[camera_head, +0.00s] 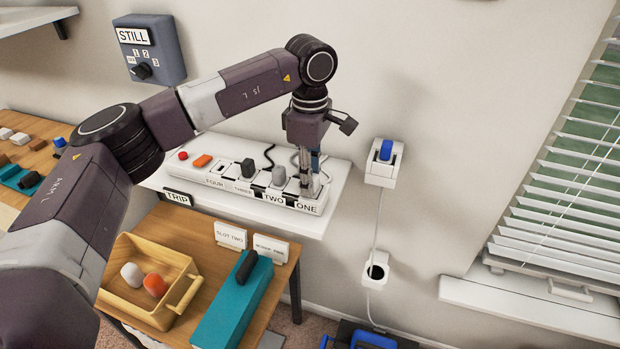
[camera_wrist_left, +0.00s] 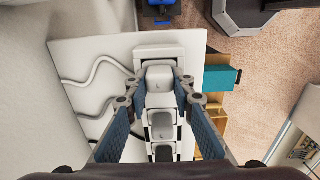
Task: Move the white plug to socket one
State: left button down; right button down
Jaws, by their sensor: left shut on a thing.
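My left gripper (camera_head: 309,186) points down over the right end of the white power strip (camera_head: 228,183), at the socket labelled ONE (camera_head: 306,208). In the left wrist view its fingertips (camera_wrist_left: 159,82) are shut on the sides of the white plug (camera_wrist_left: 158,76), over the strip's end position. In the head view the fingers mostly hide this plug. I cannot tell whether it is fully seated. A light grey plug (camera_head: 279,176) stands at TWO, and a dark grey plug (camera_head: 248,168) stands at THREE. My right gripper is not in view.
The strip lies on a white shelf (camera_head: 326,208) against the wall, with cables behind it. A wall outlet with a blue plug (camera_head: 386,150) is to the right. Below are a wooden tray (camera_head: 189,268) and a teal block (camera_head: 225,318). A switch box (camera_head: 150,48) hangs upper left.

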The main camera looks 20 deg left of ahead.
pick_arm(q)
jog(key=shift+s+f, duration=0.15)
jog(key=shift+f, duration=0.15)
jog(key=c, duration=2)
grip_release()
jog(key=o, duration=0.4)
jog(key=shift+o, duration=0.5)
jog(key=shift+r, duration=0.1)
jog(key=o, duration=0.4)
jog(key=shift+r, duration=0.1)
jog(key=shift+r+p, duration=2.25)
jog(key=shift+r, duration=1.2)
